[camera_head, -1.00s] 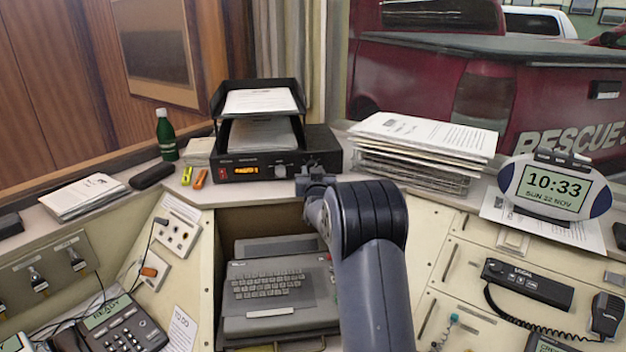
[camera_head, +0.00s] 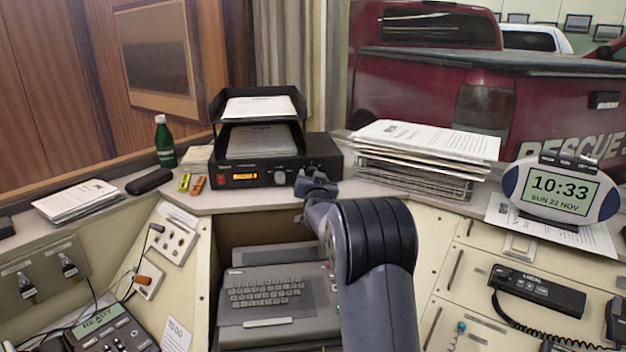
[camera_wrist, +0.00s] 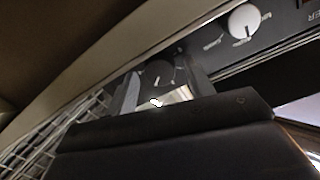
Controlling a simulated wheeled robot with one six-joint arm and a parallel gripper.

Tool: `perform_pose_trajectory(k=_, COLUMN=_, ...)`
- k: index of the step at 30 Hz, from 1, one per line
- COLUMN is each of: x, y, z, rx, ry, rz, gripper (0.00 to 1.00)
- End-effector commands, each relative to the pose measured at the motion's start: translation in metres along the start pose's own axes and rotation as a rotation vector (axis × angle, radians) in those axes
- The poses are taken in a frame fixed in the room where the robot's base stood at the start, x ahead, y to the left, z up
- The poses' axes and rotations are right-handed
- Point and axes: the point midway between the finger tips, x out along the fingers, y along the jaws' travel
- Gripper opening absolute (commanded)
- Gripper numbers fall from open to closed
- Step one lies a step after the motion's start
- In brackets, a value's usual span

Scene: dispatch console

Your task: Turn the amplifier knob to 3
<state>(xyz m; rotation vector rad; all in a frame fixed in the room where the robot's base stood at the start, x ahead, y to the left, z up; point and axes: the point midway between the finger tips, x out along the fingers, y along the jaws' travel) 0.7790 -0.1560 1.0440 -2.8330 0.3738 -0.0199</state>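The amplifier (camera_head: 238,178) is a black box under the paper tray, with a red switch, an orange lit display and a light grey knob (camera_head: 280,177). The light knob also shows at the upper right of the wrist view (camera_wrist: 244,20), outside my fingers. A second, dark knob (camera_wrist: 158,73) with white marks round it is on the same panel. My gripper (camera_head: 315,180) is at the right part of the amplifier's front. In the wrist view my gripper (camera_wrist: 164,88) is open, its two fingers either side of the dark knob. I cannot tell whether they touch it.
A black paper tray (camera_head: 215,108) stands on the amplifier. A paper stack on a wire rack (camera_head: 420,176) is close to its right. A green bottle (camera_head: 165,145) and two small highlighters (camera_head: 197,186) are at left. A typewriter-like keyboard unit (camera_head: 268,300) sits in the recess below.

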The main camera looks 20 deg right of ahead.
Motion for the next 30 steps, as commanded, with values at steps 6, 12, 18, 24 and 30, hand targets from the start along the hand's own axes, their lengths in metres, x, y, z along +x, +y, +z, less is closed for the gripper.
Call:
perform_pose_trajectory(k=6, x=0.0, y=0.0, z=0.0, rx=0.0, ry=0.0, rz=0.0, gripper=0.54)
perform_pose_trajectory(k=12, x=-0.007, y=0.0, z=0.0, rx=0.0, ry=0.001, rz=0.0, gripper=0.54)
perform_pose_trajectory(k=18, x=-0.034, y=0.0, z=0.0, rx=0.0, ry=0.001, rz=-0.001, gripper=0.54)
perform_pose_trajectory(k=24, x=-0.07, y=0.0, z=0.001, rx=0.0, ry=0.001, rz=-0.001, gripper=0.54)
perform_pose_trajectory(k=30, x=-0.097, y=0.0, z=0.001, rx=0.0, ry=0.0, rz=-0.001, gripper=0.54)
